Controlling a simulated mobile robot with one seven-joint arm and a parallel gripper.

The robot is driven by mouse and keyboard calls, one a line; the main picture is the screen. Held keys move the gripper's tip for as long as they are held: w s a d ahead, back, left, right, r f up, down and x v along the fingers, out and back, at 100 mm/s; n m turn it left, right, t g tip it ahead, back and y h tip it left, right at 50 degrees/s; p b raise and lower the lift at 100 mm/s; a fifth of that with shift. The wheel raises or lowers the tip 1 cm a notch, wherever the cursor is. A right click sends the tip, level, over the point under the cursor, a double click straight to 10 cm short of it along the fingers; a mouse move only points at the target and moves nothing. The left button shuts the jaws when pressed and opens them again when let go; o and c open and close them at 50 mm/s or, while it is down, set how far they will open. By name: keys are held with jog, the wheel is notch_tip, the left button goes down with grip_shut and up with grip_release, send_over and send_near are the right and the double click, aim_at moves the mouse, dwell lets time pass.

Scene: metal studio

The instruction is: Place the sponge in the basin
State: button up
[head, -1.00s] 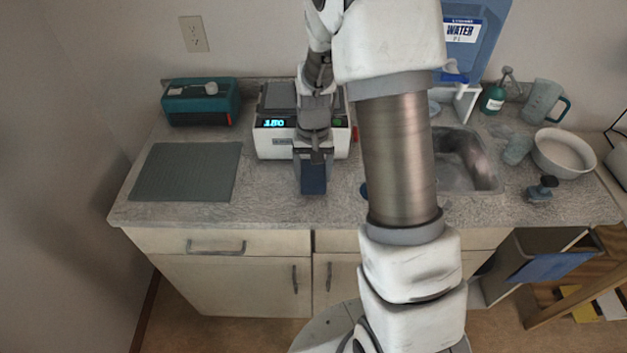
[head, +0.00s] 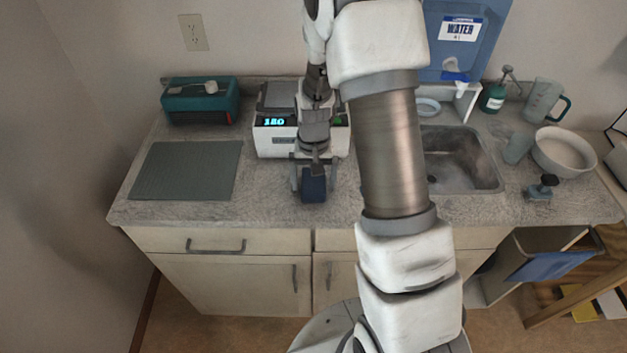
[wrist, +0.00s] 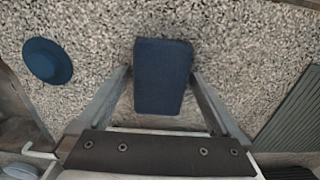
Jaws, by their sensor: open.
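The sponge seems to be the dark blue block (head: 314,187) near the counter's front edge; it also shows in the wrist view (wrist: 162,76). My gripper (head: 314,182) is open above the counter, with one finger on each side of the block. In the wrist view my gripper's fingertips (wrist: 161,82) flank the block, with narrow gaps at its sides. I cannot tell the block's exact height against the counter. The basin is the grey metal sink (head: 470,176) in the counter to the right, partly hidden by my arm.
A blue bowl (wrist: 47,61) lies left of the block in the wrist view. A scale (head: 272,143) stands behind my gripper. A grey-green mat (head: 187,171) lies left. Right of the sink are a white bowl (head: 563,152), a cup (head: 518,148) and a brush (head: 541,188).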

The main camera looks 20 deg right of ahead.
jog(key=s+a+r+n+t, duration=0.1)
jog(key=s+r, duration=0.2)
jog(key=r, duration=0.8)
jog(key=s+a+r+t, duration=0.1)
jog(key=s+r, duration=0.2)
jog(key=r, duration=0.8)
jog(key=s+a+r+n+t, duration=0.1)
jog(key=s+r+n+t, duration=0.45)
jog(key=s, duration=0.85)
jog(key=m+g+h+b, duration=0.1)
jog(key=m+g+b, duration=0.2)
jog(key=m+b, duration=0.45)
send_near(313, 181)
jog(key=shift+n, duration=0.5)
jog(key=b+x, duration=0.3)
jog(key=x, duration=0.6)
jog(key=shift+w+d+f, duration=0.1)
jog(key=shift+w+f, duration=0.1)
jog(key=shift+f, duration=0.15)
jog(key=shift+f+b, duration=0.25)
jog(key=shift+b, duration=0.25)
